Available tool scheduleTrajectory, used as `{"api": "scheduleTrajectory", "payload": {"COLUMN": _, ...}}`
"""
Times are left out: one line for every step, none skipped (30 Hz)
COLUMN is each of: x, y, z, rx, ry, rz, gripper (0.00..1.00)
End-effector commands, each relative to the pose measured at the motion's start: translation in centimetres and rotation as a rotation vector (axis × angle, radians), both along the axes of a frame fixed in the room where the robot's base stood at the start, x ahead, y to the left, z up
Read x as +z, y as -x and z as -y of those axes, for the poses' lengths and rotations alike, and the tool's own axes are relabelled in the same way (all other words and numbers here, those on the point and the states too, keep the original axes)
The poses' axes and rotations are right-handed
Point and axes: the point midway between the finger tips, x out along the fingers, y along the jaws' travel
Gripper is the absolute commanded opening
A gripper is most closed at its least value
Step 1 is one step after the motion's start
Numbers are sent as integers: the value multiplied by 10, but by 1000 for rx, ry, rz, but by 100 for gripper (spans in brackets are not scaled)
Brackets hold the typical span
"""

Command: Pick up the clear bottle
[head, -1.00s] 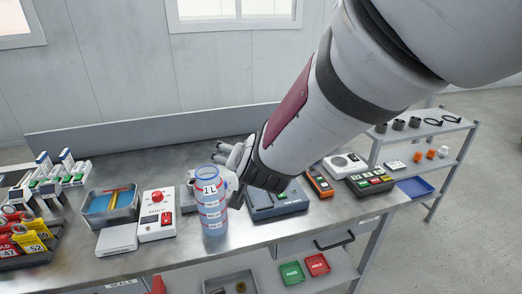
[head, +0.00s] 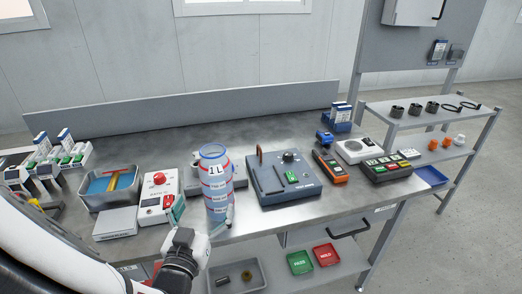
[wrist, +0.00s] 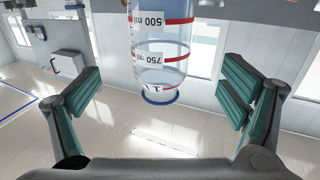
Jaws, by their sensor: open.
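The clear bottle (head: 216,185) stands upright near the front edge of the metal bench, with a blue rim, red bands and a 1L label. My gripper (head: 203,214) is open in front of it, one finger showing at each side of its lower part. In the wrist view the bottle (wrist: 160,50) appears upside down at the top middle, between the open fingers (wrist: 158,92) across the picture. I see no finger touching it. Whether the fingertips reach past its sides is hard to tell.
A white box with a red button (head: 160,190) stands close left of the bottle. A blue-grey device (head: 285,180) stands to its right, with a grey block partly hidden behind it. Below, a shelf holds a grey bin (head: 258,279), a green tray (head: 299,263) and a red tray (head: 326,255).

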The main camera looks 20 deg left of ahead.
Motion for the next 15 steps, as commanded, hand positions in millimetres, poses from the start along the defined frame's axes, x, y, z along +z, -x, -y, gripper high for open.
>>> {"api": "scheduleTrajectory", "payload": {"x": -4, "y": -13, "z": -2, "rx": -1, "ry": -3, "rz": 1, "gripper": 91}}
{"api": "scheduleTrajectory", "payload": {"x": -4, "y": -19, "z": -3, "rx": -1, "ry": -4, "rz": -1, "gripper": 91}}
{"api": "scheduleTrajectory", "payload": {"x": -4, "y": -26, "z": -4, "rx": -2, "ry": -4, "rz": 0, "gripper": 91}}
{"api": "scheduleTrajectory", "payload": {"x": -4, "y": -31, "z": -5, "rx": -1, "ry": -3, "rz": 0, "gripper": 91}}
{"api": "scheduleTrajectory", "payload": {"x": -4, "y": -36, "z": -5, "rx": 0, "ry": -3, "rz": -1, "gripper": 91}}
{"api": "scheduleTrajectory", "payload": {"x": -3, "y": -42, "z": -6, "rx": -1, "ry": -3, "rz": -1, "gripper": 91}}
{"api": "scheduleTrajectory", "payload": {"x": -3, "y": -46, "z": -7, "rx": -1, "ry": -3, "rz": 0, "gripper": 91}}
{"api": "scheduleTrajectory", "payload": {"x": -3, "y": -49, "z": -8, "rx": -1, "ry": -3, "rz": -1, "gripper": 91}}
{"api": "scheduleTrajectory", "payload": {"x": -3, "y": -53, "z": -8, "rx": 0, "ry": -3, "rz": -2, "gripper": 91}}
{"api": "scheduleTrajectory", "payload": {"x": -3, "y": -55, "z": -9, "rx": 1, "ry": -2, "rz": -2, "gripper": 91}}
{"api": "scheduleTrajectory", "payload": {"x": -2, "y": -56, "z": -9, "rx": 2, "ry": -2, "rz": -3, "gripper": 91}}
{"api": "scheduleTrajectory", "payload": {"x": -2, "y": -57, "z": -10, "rx": 2, "ry": -1, "rz": -3, "gripper": 91}}
{"api": "scheduleTrajectory", "payload": {"x": -1, "y": -58, "z": -10, "rx": 2, "ry": -1, "rz": -2, "gripper": 91}}
{"api": "scheduleTrajectory", "payload": {"x": -1, "y": -60, "z": -10, "rx": 2, "ry": -1, "rz": -2, "gripper": 91}}
{"api": "scheduleTrajectory", "payload": {"x": -1, "y": -62, "z": -10, "rx": 1, "ry": -1, "rz": -2, "gripper": 91}}
